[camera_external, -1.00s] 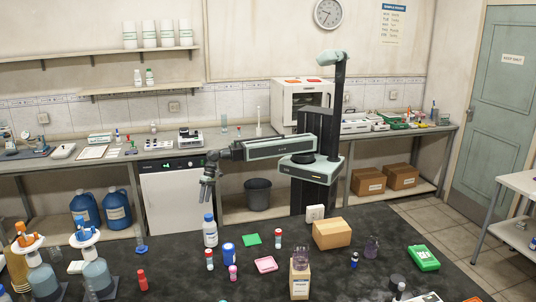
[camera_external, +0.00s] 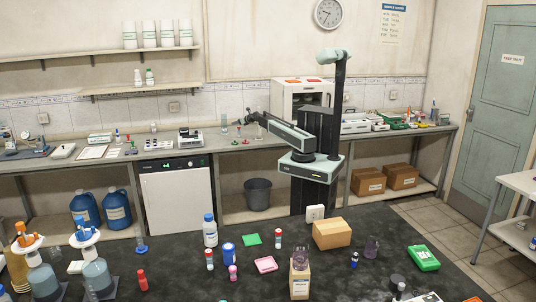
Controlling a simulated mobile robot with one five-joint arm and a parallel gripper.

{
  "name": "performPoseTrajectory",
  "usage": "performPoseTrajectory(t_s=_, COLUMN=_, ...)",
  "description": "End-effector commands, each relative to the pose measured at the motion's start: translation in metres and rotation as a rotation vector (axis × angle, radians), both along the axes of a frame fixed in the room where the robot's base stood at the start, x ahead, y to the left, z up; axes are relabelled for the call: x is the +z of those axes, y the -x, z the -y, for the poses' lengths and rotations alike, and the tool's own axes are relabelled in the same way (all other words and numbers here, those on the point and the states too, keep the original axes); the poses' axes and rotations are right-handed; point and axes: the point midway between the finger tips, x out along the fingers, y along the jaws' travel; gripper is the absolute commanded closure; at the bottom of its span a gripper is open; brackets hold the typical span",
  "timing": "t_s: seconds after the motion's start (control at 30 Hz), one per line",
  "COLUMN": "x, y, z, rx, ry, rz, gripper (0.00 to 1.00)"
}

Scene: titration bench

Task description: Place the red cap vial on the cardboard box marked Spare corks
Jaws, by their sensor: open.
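My gripper (camera_external: 243,120) is at the end of my arm, which is swung toward the back bench. It is open, small in view, and no vial shows in it. On the dark front table, a vial with a red cap and pale label (camera_external: 209,258) stands at the left of a blue-labelled container. Another small red-capped vial (camera_external: 278,238) stands further right, near a green pad. A cardboard box with a pale label (camera_external: 300,285) stands at the front, with a clear glass vessel on it. A plain cardboard box (camera_external: 332,235) lies behind it. The box lettering is too small to read.
A tall white bottle with blue cap (camera_external: 210,232), a pink dish (camera_external: 265,265), a red vial (camera_external: 142,280) and a green case (camera_external: 424,258) stand on the front table. Flasks crowd its left end. Two cardboard boxes (camera_external: 368,182) sit on the lower shelf behind.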

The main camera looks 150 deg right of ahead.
Motion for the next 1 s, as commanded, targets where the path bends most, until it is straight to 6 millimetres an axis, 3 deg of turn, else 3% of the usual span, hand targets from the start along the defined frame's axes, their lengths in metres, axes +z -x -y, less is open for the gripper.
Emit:
performPoseTrajectory(t_s=0.03, x=0.002, y=0.019, z=-0.007, rx=-0.036, ry=0.012, rz=0.021, gripper=0.51)
performPoseTrajectory(t_s=0.13, x=0.004, y=0.034, z=-0.013, rx=-0.068, ry=0.026, rz=0.043, gripper=0.51)
performPoseTrajectory(t_s=0.37, x=-0.01, y=0.034, z=-0.012, rx=-0.067, ry=0.025, rz=0.044, gripper=0.51)
performPoseTrajectory(t_s=0.6, x=-0.058, y=0.033, z=-0.012, rx=-0.066, ry=0.025, rz=0.042, gripper=0.51)
performPoseTrajectory(t_s=0.7, x=-0.069, y=0.033, z=-0.012, rx=-0.065, ry=0.025, rz=0.043, gripper=0.51)
performPoseTrajectory(t_s=0.87, x=-0.067, y=0.033, z=-0.011, rx=-0.065, ry=0.024, rz=0.043, gripper=0.51)
performPoseTrajectory(t_s=1.0, x=-0.072, y=0.035, z=0.001, rx=-0.064, ry=0.024, rz=0.043, gripper=0.51)
